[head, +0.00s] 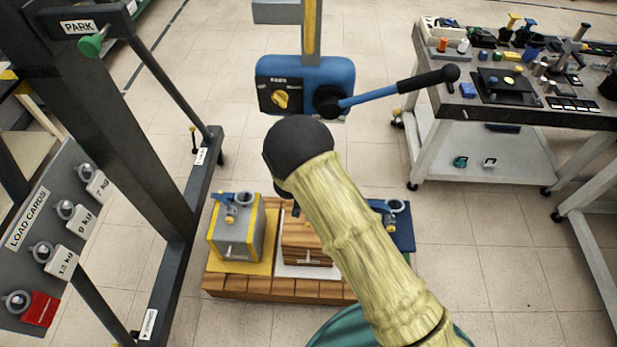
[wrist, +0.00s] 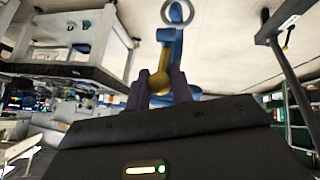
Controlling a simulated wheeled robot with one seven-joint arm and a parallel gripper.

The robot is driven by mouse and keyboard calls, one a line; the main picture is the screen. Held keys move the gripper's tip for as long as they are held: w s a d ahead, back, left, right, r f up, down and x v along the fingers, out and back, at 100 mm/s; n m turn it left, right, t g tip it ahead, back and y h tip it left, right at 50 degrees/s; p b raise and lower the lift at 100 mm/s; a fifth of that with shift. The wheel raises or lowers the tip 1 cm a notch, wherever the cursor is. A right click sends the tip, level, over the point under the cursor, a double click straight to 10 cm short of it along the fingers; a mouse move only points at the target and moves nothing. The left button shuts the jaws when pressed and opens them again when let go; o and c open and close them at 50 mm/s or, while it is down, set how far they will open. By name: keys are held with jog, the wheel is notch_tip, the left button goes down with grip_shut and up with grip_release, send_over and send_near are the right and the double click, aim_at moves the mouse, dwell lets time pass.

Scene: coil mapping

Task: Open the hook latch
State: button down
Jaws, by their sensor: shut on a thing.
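The blue hoist body (head: 305,84) hangs from a yellow-edged column in the head view. It has a yellow knob and a long lever with a black grip. In the wrist view, which looks upside down, a blue hook part (wrist: 178,45) ends in a pale ring (wrist: 177,12). A gold ball knob (wrist: 158,82) sits at its side. My gripper (wrist: 160,88) has its two dark fingers closed around this knob. In the head view my arm hides the gripper and the hook. I cannot tell whether the latch is open.
A grey-yellow box (head: 237,229) and a wooden crate (head: 306,241) stand on a wooden pallet (head: 240,285). A blue pad (head: 404,233) is partly hidden behind my arm. A tool cart (head: 455,115) stands right, a dark frame (head: 160,190) left. Floor between cart and pallet is clear.

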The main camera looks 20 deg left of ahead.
jog(key=shift+d+f, duration=0.1)
jog(key=c, duration=1.3)
grip_release()
jog(key=shift+v, duration=0.8)
jog(key=b+v, duration=0.1)
jog(key=v, duration=1.5)
jog(key=shift+w, duration=0.1)
